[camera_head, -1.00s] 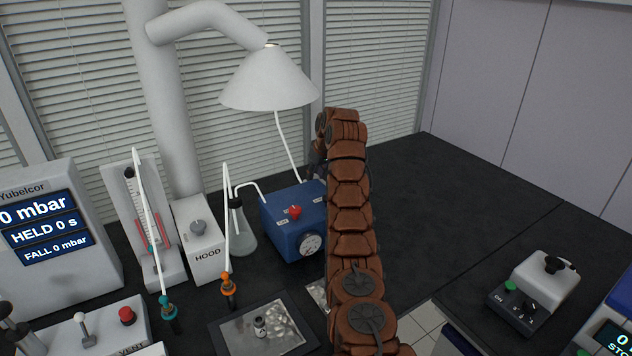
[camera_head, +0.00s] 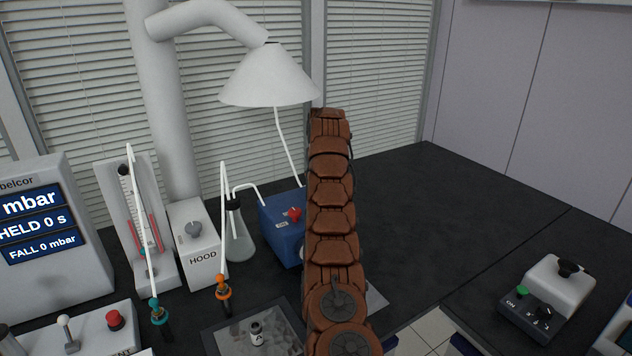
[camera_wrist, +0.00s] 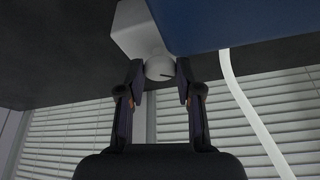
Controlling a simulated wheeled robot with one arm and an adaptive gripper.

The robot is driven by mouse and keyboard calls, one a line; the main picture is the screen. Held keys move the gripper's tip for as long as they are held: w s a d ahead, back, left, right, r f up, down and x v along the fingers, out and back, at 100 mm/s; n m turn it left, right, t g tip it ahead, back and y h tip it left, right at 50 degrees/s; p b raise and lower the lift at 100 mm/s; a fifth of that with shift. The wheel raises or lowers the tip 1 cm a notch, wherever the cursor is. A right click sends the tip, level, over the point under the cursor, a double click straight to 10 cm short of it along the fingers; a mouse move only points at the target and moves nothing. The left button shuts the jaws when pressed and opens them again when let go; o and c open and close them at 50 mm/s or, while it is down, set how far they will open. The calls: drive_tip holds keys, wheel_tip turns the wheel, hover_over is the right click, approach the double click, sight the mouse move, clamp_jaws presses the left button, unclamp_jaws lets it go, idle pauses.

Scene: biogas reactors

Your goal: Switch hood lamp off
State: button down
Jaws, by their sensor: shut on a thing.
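In the wrist view, my gripper (camera_wrist: 159,72) is shut on a round white knob (camera_wrist: 160,66), one finger on each side. The knob has a dark mark and sits on a white box (camera_wrist: 137,32) beside a blue housing (camera_wrist: 215,22). In the head view my arm hides the gripper, this knob and its box. The white conical hood (camera_head: 268,80) hangs from a bent pipe at upper middle. No bright glow shows on its top.
A white box marked HOOD (camera_head: 203,257) with a grey knob stands left of the blue unit (camera_head: 285,225). A flask (camera_head: 238,240), an orange-fitted tube (camera_head: 223,285) and a tray (camera_head: 225,325) are near.

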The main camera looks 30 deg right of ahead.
drive_tip(key=shift+m, duration=0.7)
drive_tip(key=shift+a+m+g+h, duration=0.1)
drive_tip(key=shift+m+g+h, duration=0.2)
drive_tip(key=shift+m+h, duration=0.15)
drive_tip(key=shift+w+a+r+m+p, duration=0.15)
drive_tip(key=shift+m+p, duration=0.45)
drive_tip(key=shift+m, duration=0.35)
drive_tip(key=m+g+h+p, duration=0.1)
drive_tip(key=m+p, duration=0.2)
drive_tip(key=shift+r, duration=0.1)
drive_tip(key=shift+m+g+h+p, duration=0.25)
drive_tip(key=shift+m+g+p, duration=0.15)
drive_tip(key=shift+m+p, duration=0.5)
drive_tip(key=shift+f, duration=0.2)
